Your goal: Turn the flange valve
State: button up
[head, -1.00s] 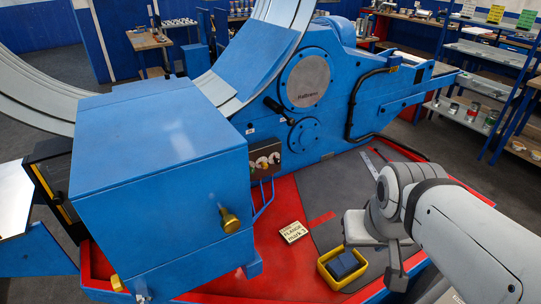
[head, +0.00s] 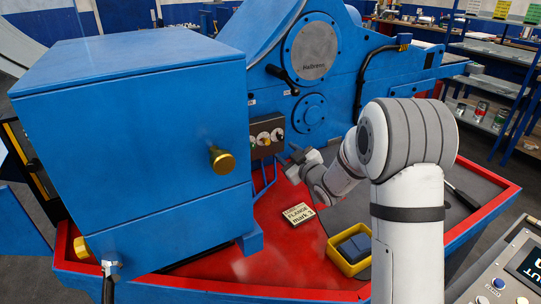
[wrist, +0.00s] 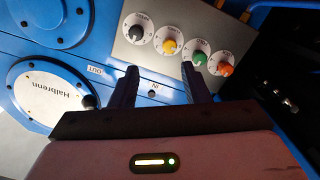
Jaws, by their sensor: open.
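The control panel (head: 267,128) is on the blue machine, right of the big blue box. In the wrist view it carries a row of round dials: a black-centred one (wrist: 138,33), a yellow one (wrist: 169,40), a green one (wrist: 200,57) and an orange one (wrist: 226,68). Their small labels are upside down and too small to read, so I cannot tell which is the flange valve. A card (head: 298,215) reading "FLANGE mark 3" lies on the red deck. My gripper (wrist: 159,74) is open and empty, its fingers pointing at the panel; it also shows in the head view (head: 291,160).
A yellow bin (head: 340,262) with dark blocks stands on the deck below my arm. The big blue box (head: 135,130) with a brass knob (head: 221,160) stands left of the panel. Round flange covers (head: 313,50) and a black lever (head: 281,75) are above and right of it.

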aim_at(268, 144)
jog(key=shift+n+y, duration=0.3)
jog(key=shift+y, duration=0.3)
jog(key=x, duration=0.5)
jog(key=f+p+x, duration=0.1)
jog(key=x, duration=0.2)
jog(key=shift+a, duration=0.55)
jog(key=shift+s, duration=0.1)
jog(key=shift+c, duration=0.5)
jog(key=shift+f, duration=0.1)
grip_shut()
